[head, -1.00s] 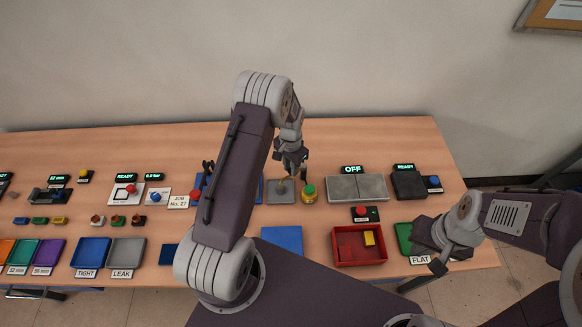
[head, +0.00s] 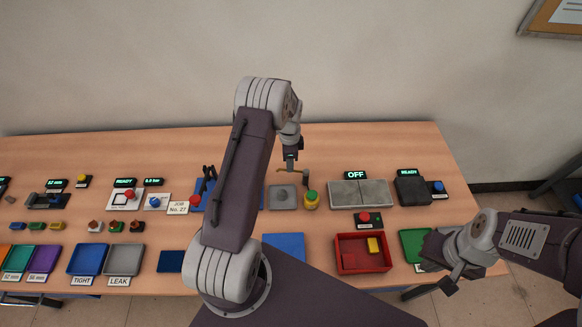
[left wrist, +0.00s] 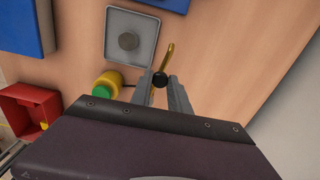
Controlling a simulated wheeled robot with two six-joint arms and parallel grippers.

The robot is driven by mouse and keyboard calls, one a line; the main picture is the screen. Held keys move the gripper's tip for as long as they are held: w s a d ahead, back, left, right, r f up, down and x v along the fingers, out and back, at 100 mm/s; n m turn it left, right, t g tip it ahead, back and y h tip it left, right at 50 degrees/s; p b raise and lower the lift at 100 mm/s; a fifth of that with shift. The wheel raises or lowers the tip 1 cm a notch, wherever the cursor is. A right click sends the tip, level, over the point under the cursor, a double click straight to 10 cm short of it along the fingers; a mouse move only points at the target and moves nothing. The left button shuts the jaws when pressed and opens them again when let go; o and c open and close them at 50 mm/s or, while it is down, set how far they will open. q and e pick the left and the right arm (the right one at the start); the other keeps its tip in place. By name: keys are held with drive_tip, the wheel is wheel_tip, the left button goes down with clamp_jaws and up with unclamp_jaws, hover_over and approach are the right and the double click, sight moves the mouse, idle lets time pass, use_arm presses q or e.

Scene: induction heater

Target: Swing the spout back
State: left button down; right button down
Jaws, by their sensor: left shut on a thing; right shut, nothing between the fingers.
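The brass spout (head: 293,171) is a thin bent tube behind the grey square plate (head: 273,204) with a round disc. Its tip lies clear of the plate's back edge. In the left wrist view the spout (left wrist: 168,58) runs beside the plate (left wrist: 145,26), with a black knob (left wrist: 160,80) on it. My left gripper (head: 291,166) is shut on the spout's black knob, and its fingers (left wrist: 160,88) flank the knob in the wrist view. My right gripper (head: 437,279) is shut and empty near the green tray (head: 413,240).
A yellow button housing with a green button (head: 311,197) stands just right of the plate. The table behind the spout is clear.

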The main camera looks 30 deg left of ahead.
use_arm(q)
drive_tip(key=shift+w+d+m+b, duration=0.1)
drive_tip(key=shift+w+m+b, duration=0.2)
drive_tip(key=shift+w+m, duration=0.9)
drive_tip(key=shift+w+m+b, duration=0.3)
drive_tip(key=shift+w+m, duration=0.1)
drive_tip(key=shift+m, duration=1.45)
drive_tip(key=shift+w+d+m+b, duration=0.1)
drive_tip(key=shift+w+m+b, duration=0.2)
drive_tip(key=shift+w+m, duration=0.9)
drive_tip(key=shift+s+r+m, duration=0.1)
drive_tip(key=shift+s+m, duration=0.25)
drive_tip(key=shift+m, duration=0.1)
drive_tip(key=c, duration=1.2)
unclamp_jaws()
drive_tip(key=shift+c, duration=0.2)
wheel_tip(320, 180, up, 9)
drive_tip(key=b, duration=0.1)
